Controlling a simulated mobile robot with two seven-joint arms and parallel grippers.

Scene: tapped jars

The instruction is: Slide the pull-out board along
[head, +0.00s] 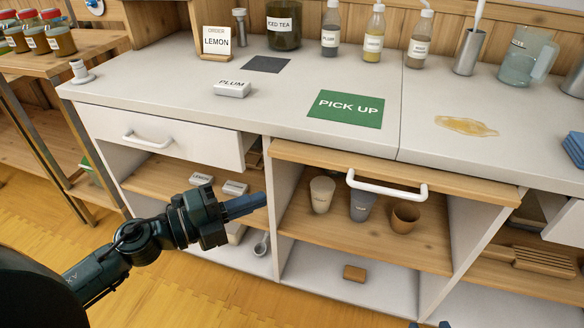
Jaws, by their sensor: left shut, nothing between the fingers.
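The pull-out board (318,159) is a wooden board under the counter's front edge, in the middle of the view. A white bar handle (387,188) is fixed to its front. The board sticks out a little over the open shelf bay. My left gripper (264,200) is dark, with its fingers shut together and empty. It points right, left of the handle and apart from it, in front of the divider beside the bay. Two small dark tips of my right gripper (430,325) show at the bottom edge, with a gap between them; the rest is out of view.
Cups (321,194) stand on the shelf below the board, and a brown block (354,273) lies lower down. A white drawer (160,137) with a handle is to the left. The counter holds a green PICK UP mat (346,108), a PLUM block (232,89) and a spill (466,125).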

